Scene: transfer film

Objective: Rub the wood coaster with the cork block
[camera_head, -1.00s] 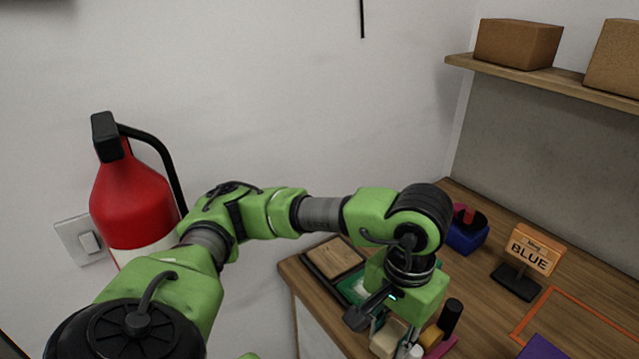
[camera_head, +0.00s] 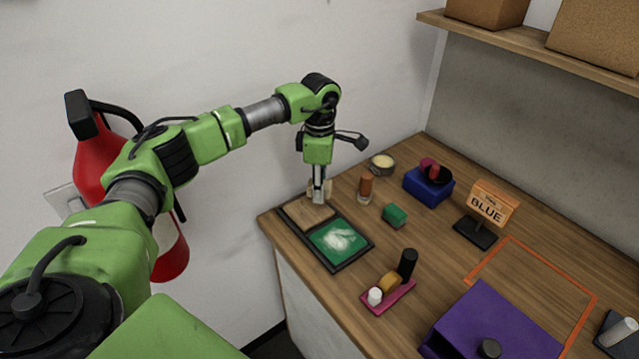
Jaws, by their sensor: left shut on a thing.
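The wood coaster (camera_head: 304,214) is a light brown square in the back-left part of a black tray (camera_head: 337,266) on the desk. My left gripper (camera_head: 319,195) points straight down at the coaster's far right edge. It is shut on a small pale beige block, which looks like the cork block (camera_head: 327,188). The fingers partly hide the block, and I cannot tell whether it touches the coaster. My right gripper is not in view.
A green square with white powder (camera_head: 340,237) fills the tray's other part. Nearby are a brown bottle (camera_head: 366,184), a green block (camera_head: 395,215) and a pink holder (camera_head: 401,294). A blue box (camera_head: 428,188), BLUE sign (camera_head: 487,207) and purple box (camera_head: 490,325) stand right.

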